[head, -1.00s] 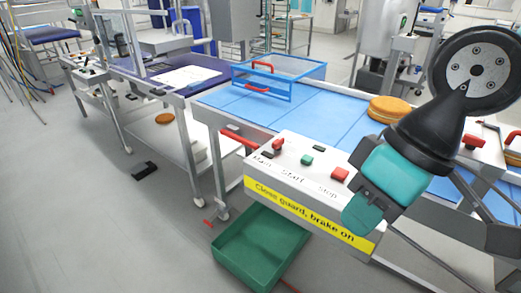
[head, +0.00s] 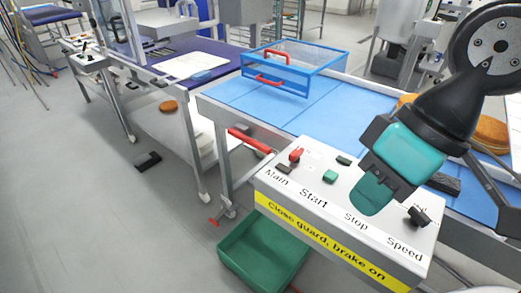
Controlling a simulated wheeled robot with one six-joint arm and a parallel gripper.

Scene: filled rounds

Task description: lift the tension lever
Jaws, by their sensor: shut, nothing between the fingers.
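A red lever (head: 250,141), which looks like the tension lever, sits on the near side of the blue belt conveyor (head: 270,107), left of the control box. It slopes down to the right, and a dark part lies by its lower end. My gripper (head: 368,196) has teal fingers and is shut and empty. It is in front of the control box (head: 320,240), well to the right of the red lever and apart from it. My gripper hides the Stop button area.
The control box has a red main switch (head: 296,155), a green start button (head: 330,177) and a black speed knob (head: 418,215). A blue guard with red handles (head: 295,66) stands over the belt. A green crate (head: 262,250) is on the floor below. Floor at left is mostly clear.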

